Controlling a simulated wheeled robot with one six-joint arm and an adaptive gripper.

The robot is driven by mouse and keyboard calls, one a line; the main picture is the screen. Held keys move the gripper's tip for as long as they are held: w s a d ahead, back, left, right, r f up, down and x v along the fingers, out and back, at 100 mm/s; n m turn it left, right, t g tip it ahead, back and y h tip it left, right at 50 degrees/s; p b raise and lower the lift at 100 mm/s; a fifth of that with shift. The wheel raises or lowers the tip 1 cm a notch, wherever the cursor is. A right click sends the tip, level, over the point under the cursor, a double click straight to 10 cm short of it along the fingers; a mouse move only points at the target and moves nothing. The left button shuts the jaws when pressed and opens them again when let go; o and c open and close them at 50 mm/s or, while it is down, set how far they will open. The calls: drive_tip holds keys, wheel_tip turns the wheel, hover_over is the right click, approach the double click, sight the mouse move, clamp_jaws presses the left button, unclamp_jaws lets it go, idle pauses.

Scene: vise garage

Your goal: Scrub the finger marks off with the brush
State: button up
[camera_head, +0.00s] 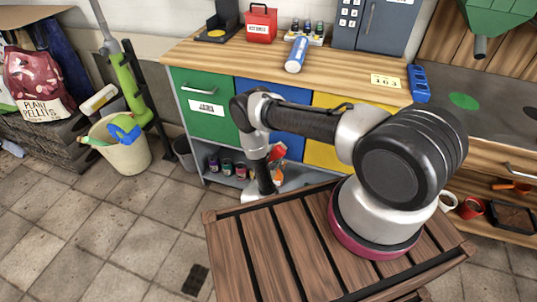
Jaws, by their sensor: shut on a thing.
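My gripper (266,187) hangs low at the end of my arm, in front of the open lower shelf under the blue drawer (288,131). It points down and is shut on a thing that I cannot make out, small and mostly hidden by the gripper. A pale shape shows beside its tip, but I cannot tell whether it is the brush or part of the shelf behind. I see no finger marks on the visible surfaces at this size.
A cream bucket (127,155) with blue and green tools stands at the left. A wooden workbench (222,60) carries a red box (261,25), a blue bottle (297,54) and a grey safe (373,24). A slatted wooden top (262,250) lies below my arm. The tiled floor at left is mostly clear.

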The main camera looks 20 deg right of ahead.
drive_tip(key=shift+w+a, duration=1.4)
drive_tip(key=shift+a, duration=0.05)
drive_tip(key=shift+w+a, duration=0.1)
drive_tip(key=shift+c, duration=0.4)
drive_tip(key=shift+r, duration=0.8)
drive_tip(key=shift+s+d, duration=1.45)
drive_tip(key=shift+d, duration=0.2)
drive_tip(key=shift+w, duration=0.1)
drive_tip(key=shift+w+a, duration=1.45)
drive_tip(key=shift+a, duration=0.15)
drive_tip(key=shift+c, duration=0.6)
drive_tip(key=shift+a, duration=0.1)
